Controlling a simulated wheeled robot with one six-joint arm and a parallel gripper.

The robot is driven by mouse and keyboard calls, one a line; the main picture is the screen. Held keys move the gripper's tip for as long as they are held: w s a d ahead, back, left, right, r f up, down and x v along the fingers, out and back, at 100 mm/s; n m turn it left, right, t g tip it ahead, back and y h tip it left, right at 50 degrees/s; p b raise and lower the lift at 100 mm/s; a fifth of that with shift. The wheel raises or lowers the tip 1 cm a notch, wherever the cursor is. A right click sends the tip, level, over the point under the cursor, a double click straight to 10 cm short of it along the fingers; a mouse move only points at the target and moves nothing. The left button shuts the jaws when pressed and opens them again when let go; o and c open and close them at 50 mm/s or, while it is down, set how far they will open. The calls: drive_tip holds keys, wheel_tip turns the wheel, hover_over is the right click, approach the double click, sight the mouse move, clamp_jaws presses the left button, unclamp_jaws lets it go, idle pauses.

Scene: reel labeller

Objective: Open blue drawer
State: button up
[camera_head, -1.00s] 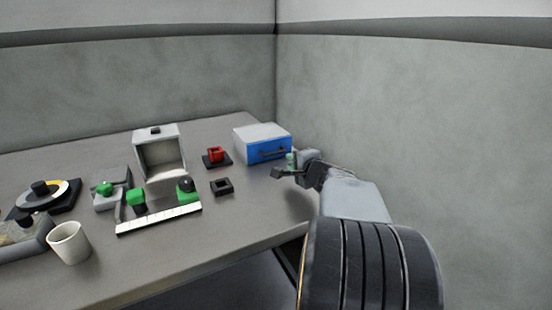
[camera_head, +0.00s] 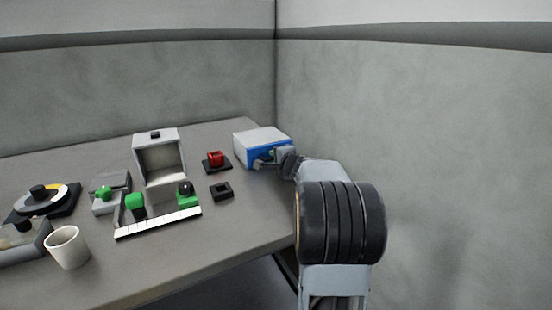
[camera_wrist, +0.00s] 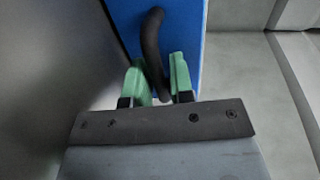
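The blue drawer (camera_head: 256,153) is the front of a small grey-topped box (camera_head: 262,135) at the far right of the table. It looks shut. In the wrist view its blue face (camera_wrist: 188,28) fills the top middle, with a dark curved handle (camera_wrist: 152,45) on it. My gripper (camera_head: 268,158) is at the drawer front in the head view and covers part of it. In the wrist view the green fingertips of my gripper (camera_wrist: 158,80) are apart, one on each side of the handle. I cannot tell whether they touch it.
A red block on a dark base (camera_head: 215,161) and a small black square holder (camera_head: 221,192) lie left of the box. A grey open-fronted machine (camera_head: 159,135) and a white cup (camera_head: 67,248) are further left. A wall stands close on the right.

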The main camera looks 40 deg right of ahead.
drive_tip(key=shift+c, duration=0.4)
clamp_jaws()
drive_tip(key=shift+s, duration=0.1)
drive_tip(key=b+v, duration=0.1)
drive_tip(key=v, duration=0.2)
drive_tip(key=f+b+v, duration=0.1)
drive_tip(key=b+v, duration=0.1)
drive_tip(key=v, duration=0.2)
drive_tip(key=f+b+v, duration=0.1)
drive_tip(key=b+v, duration=0.1)
drive_tip(key=v, duration=0.2)
drive_tip(key=shift+s+f, duration=0.15)
drive_tip(key=shift+s, duration=0.25)
drive_tip(key=shift+f, duration=0.1)
drive_tip(key=shift+o, duration=0.4)
unclamp_jaws()
drive_tip(key=shift+s, duration=0.15)
